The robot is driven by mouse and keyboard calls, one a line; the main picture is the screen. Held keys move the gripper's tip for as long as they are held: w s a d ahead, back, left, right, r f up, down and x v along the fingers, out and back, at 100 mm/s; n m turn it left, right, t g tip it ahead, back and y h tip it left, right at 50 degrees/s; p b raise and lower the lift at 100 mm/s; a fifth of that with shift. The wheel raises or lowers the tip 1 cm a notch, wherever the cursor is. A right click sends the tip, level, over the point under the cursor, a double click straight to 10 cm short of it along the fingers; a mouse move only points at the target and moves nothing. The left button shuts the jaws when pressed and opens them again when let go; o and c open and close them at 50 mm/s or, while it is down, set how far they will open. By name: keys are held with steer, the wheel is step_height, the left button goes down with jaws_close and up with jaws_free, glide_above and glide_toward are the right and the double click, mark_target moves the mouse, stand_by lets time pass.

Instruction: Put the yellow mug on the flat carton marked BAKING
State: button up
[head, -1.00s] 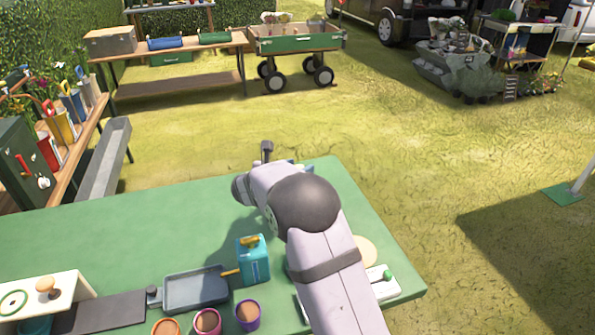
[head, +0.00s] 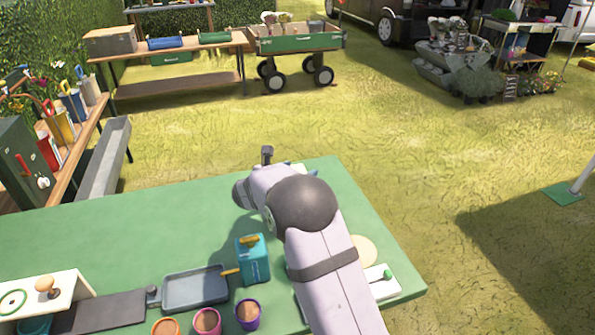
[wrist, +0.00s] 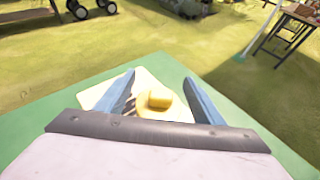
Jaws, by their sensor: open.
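In the wrist view, the yellow mug (wrist: 158,100) is between the two blue fingers of my gripper (wrist: 160,77), which stand apart on either side of it. The pale, flat carton (wrist: 148,80) lies on the green table under and around the mug. Dark marks show on the carton left of the mug, too small to read. The mug appears to rest on the carton; its lower part is hidden by my gripper's body. In the head view, my arm hides the mug, and only a sliver of the pale carton (head: 298,166) shows beyond the wrist.
The green table (head: 100,235) has free room at left. Near my arm stand a teal box (head: 252,262), a grey tray (head: 195,289) and purple (head: 247,316), pink (head: 207,322) and orange (head: 165,327) pots. A white board (head: 378,280) lies right of my arm.

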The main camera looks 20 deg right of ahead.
steer(key=shift+r, duration=0.2)
steer(key=shift+s+a, duration=0.2)
steer(key=shift+a, duration=0.05)
steer(key=b+v, duration=0.1)
steer(key=v, duration=1)
steer(key=shift+r, duration=0.2)
steer(key=shift+s, duration=0.15)
